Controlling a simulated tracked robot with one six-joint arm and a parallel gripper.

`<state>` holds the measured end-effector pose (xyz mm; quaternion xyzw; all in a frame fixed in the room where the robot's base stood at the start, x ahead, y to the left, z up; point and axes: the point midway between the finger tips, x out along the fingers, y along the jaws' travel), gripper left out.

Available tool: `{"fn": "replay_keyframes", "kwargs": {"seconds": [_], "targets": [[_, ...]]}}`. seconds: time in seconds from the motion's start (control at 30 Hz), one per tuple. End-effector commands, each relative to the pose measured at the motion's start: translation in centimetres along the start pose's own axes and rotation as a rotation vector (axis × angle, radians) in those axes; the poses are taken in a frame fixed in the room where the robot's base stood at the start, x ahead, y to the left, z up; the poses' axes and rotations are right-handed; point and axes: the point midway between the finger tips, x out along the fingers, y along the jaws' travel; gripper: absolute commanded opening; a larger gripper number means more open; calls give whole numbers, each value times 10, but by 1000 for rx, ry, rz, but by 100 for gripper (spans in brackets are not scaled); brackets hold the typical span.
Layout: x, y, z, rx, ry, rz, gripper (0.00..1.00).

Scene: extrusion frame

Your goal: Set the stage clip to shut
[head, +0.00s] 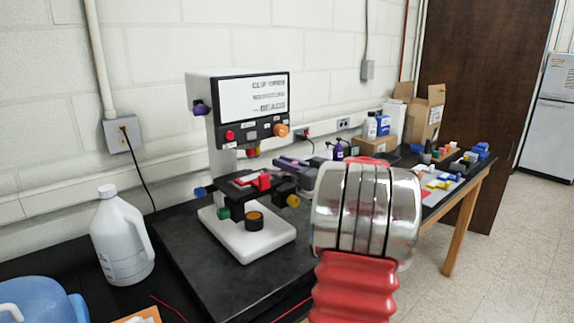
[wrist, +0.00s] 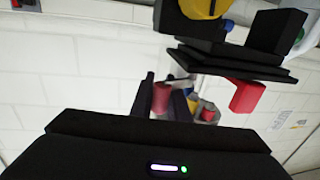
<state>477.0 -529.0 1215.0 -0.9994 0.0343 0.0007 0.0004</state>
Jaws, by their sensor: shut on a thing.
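The microscope (head: 240,120) stands on the dark bench with its black stage (head: 275,186) above a white base. The red stage clip (head: 261,180) sits on the stage; in the wrist view the clip (wrist: 247,95) shows at the right beside the stage (wrist: 235,62), which appears upside down. My gripper (head: 283,161) is right of the microscope, close to the stage, partly behind my arm. In the wrist view my gripper (wrist: 165,98) has a dark red cylindrical part (wrist: 161,98) between its fingers, apart from the clip. I cannot tell what that part belongs to.
A white jug (head: 120,240) stands left of the microscope, with a blue container (head: 45,300) in front. Colored knobs stick out around the stage. Boxes (head: 428,112), bottles and small parts fill the right of the bench. The wall is close behind.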

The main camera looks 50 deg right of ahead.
Motion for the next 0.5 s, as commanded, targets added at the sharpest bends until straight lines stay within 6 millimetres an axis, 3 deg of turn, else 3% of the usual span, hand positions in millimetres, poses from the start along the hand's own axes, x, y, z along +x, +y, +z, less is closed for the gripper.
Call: {"fn": "replay_keyframes", "kwargs": {"seconds": [0.5], "targets": [[12, -6, 1, 0, 0, -343, 0]]}}
